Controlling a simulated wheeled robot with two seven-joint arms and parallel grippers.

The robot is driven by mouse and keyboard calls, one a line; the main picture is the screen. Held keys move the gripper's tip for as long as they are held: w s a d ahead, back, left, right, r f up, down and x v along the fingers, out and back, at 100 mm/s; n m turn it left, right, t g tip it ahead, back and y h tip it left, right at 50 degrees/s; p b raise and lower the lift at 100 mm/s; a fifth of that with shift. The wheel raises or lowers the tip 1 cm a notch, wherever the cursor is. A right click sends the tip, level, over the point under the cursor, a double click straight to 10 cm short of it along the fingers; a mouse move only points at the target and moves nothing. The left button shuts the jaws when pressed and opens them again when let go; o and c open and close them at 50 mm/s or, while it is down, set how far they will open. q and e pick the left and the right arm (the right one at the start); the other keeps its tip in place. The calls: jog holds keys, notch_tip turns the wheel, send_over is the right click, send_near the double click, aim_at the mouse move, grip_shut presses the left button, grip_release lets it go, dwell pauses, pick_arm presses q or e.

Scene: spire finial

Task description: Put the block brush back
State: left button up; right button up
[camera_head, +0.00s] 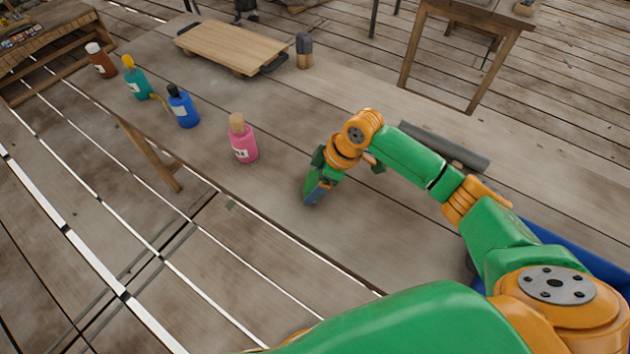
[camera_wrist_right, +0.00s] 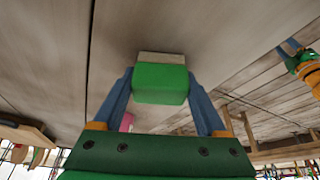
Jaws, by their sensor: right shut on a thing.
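The block brush, a green block (camera_wrist_right: 160,84) with a pale beige face (camera_wrist_right: 161,58), is between the two blue fingers of my right gripper (camera_wrist_right: 160,85) in the right wrist view. The fingers are shut on its sides, and the pale face points away from the palm toward the grey wooden table. In the head view my right gripper (camera_head: 317,192) is low over the table, right of the pink bottle; whether the brush touches the table is unclear. A small green and orange gripper with blue fingers, apparently my left (camera_wrist_right: 290,48), shows at the right wrist view's edge.
A pink bottle (camera_head: 242,144), blue bottle (camera_head: 183,108), teal bottle (camera_head: 137,82) and brown bottle (camera_head: 101,62) line the table's left edge. A wooden board (camera_head: 232,45) and grey-topped cylinder (camera_head: 304,50) stand farther back. A dark grey bar (camera_head: 455,150) and blue surface (camera_head: 575,250) lie right.

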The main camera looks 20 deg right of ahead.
jog(key=o, duration=1.1)
jog(key=shift+f, duration=0.1)
jog(key=shift+r, duration=0.2)
jog(key=v, duration=1.2)
